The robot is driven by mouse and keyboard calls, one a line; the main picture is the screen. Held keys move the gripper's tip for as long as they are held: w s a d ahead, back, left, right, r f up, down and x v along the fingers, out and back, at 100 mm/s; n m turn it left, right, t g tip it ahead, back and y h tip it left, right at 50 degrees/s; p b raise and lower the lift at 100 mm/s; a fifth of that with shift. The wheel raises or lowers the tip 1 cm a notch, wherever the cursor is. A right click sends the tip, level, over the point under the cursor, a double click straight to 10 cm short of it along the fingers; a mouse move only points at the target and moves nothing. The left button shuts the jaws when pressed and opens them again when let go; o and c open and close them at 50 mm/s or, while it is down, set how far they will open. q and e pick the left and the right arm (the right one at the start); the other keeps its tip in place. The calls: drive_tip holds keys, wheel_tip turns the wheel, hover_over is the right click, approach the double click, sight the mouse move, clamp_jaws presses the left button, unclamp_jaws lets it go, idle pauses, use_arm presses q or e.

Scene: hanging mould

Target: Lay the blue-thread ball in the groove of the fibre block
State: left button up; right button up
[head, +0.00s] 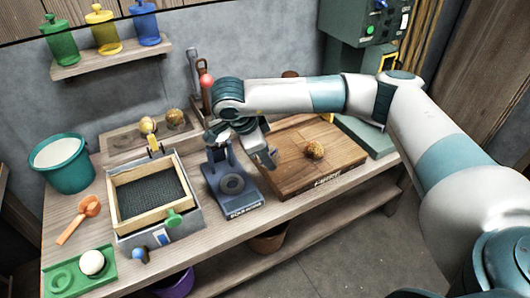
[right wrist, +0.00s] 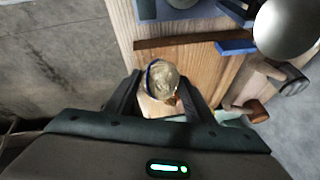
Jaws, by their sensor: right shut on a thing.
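My right gripper (right wrist: 160,88) is shut on a pale, mottled ball (right wrist: 162,76) with a blue thread round it. In the head view my right gripper (head: 262,150) hangs at the left end of a thick brown block (head: 290,178); the ball in its jaws cannot be made out there. The block has a label on its front edge that I cannot read. I cannot make out a groove in it or be sure that it is the fibre block. A golden-brown ball (head: 314,150) rests on its top. My left gripper is not in view.
A blue-grey stand (head: 240,200) is left of the block. Further left are a wooden frame (head: 120,197) with dark mesh, a teal bucket (head: 62,170) and a green tray (head: 62,282) holding a white ball (head: 92,262). Two balls (head: 175,117) sit on a tray behind.

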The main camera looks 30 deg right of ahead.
drive_tip(key=shift+a, duration=0.1)
drive_tip(key=shift+s+a+f+n+t, duration=0.1)
drive_tip(key=shift+s+a+n+t, duration=0.2)
drive_tip(key=shift+a+n, duration=0.3)
drive_tip(key=s+a+r+n+t+y, duration=0.1)
drive_tip(key=s+a+r+n+y, duration=0.1)
drive_tip(key=n, duration=0.7)
drive_tip(key=s+a+r+n+t+y, duration=0.1)
drive_tip(key=s+a+r+n+y, duration=0.1)
drive_tip(key=n, duration=0.8)
drive_tip(key=a+r+y, duration=0.1)
drive_tip(key=a+y, duration=0.1)
drive_tip(key=y, duration=0.1)
drive_tip(key=shift+r, duration=0.25)
